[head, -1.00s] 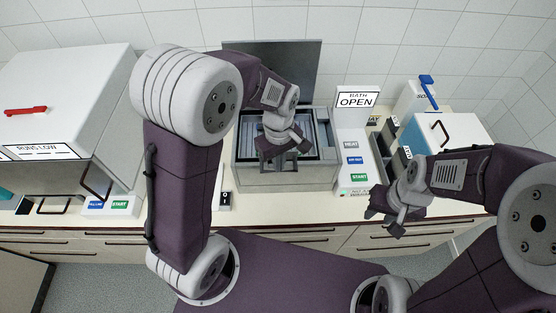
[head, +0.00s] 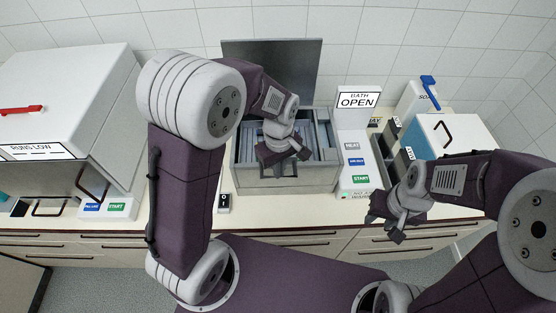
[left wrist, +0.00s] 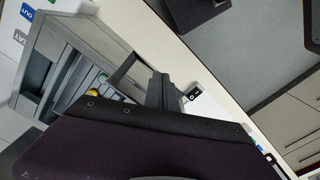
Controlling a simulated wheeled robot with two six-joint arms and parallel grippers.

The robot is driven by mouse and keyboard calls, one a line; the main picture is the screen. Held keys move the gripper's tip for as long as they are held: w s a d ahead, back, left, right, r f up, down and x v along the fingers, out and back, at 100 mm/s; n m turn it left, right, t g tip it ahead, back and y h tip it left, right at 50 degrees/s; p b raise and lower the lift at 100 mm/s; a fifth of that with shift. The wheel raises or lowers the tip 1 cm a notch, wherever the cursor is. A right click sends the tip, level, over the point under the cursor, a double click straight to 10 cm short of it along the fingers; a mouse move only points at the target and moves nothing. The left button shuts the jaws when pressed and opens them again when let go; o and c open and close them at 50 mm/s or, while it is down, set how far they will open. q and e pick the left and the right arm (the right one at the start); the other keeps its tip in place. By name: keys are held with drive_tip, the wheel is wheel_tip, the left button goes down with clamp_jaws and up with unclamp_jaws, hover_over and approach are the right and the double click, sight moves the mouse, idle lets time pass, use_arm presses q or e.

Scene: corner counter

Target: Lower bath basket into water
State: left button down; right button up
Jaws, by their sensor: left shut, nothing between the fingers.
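The grey metal bath (head: 325,180) stands on the counter with its dark lid (head: 290,65) raised behind it. Blue-grey slats or panels show inside; I cannot make out the water surface. A dark handle (head: 279,172), probably the basket's, shows low at the bath's front, and a dark bar (left wrist: 124,69) shows in the left wrist view. My left gripper (head: 284,151) is over the bath; its fingers (left wrist: 163,92) are shut and empty, beside that bar. My arm hides much of the basket. My right gripper (head: 386,222) hangs in front of the counter, apart from everything.
A panel right of the bath has a sign (head: 357,100) reading "BATH OPEN" and several buttons. A soap box (head: 420,98) and a blue-sided white box (head: 448,135) stand further right. A white hooded machine (head: 65,95) is at left.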

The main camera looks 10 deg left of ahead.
use_arm(q)
drive_tip(key=shift+f+b, duration=2.05)
drive_tip(key=shift+f, duration=1.05)
wheel_tip(320, 180, up, 8)
drive_tip(key=p, duration=0.8)
drive_tip(key=shift+r, duration=0.25)
drive_tip(key=shift+f, duration=0.1)
